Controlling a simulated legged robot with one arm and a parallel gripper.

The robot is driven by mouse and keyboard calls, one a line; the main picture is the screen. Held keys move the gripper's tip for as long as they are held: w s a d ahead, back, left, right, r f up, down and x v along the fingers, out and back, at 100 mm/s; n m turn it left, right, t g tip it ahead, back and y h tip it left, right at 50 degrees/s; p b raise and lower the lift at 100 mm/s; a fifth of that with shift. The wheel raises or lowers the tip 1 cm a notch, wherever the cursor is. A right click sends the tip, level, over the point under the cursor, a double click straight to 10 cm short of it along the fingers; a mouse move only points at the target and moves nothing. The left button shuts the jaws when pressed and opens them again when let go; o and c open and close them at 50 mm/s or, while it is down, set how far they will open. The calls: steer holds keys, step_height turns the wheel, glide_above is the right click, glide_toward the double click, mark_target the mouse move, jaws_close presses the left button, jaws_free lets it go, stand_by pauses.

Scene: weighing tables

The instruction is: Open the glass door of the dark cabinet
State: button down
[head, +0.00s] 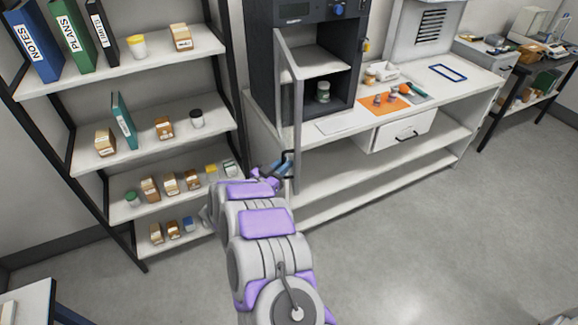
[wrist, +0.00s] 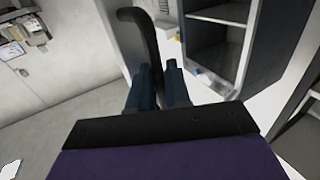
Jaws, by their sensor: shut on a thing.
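The dark cabinet (head: 357,70) stands on the white bench in the head view. Its glass door (head: 297,110) is swung outward, seen nearly edge-on, and the shelf inside shows. My gripper (head: 284,164) is at the door's lower front edge. In the wrist view the two blue fingers (wrist: 158,85) are shut around a dark curved handle bar (wrist: 141,18). The open cabinet interior (wrist: 212,45) shows to the right of the bar there. The exact contact on the bar is partly hidden by the fingers.
A jar (head: 323,92) stands inside the cabinet. An orange mat (head: 384,106) with small items and a white drawer (head: 403,132) are to the right on the bench (head: 470,90). A shelf rack (head: 60,80) stands close on the left. The floor (head: 430,240) at right is clear.

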steer(key=shift+w+a+r, duration=0.1)
steer(key=shift+a+r, duration=0.1)
steer(key=c, duration=1.3)
jaws_free()
steer(key=shift+a+f, duration=0.1)
steer(key=shift+a, duration=0.2)
steer(key=shift+d, duration=0.15)
steer(key=p+v, duration=0.1)
steer(key=v, duration=1.6)
steer(key=shift+s, duration=0.25)
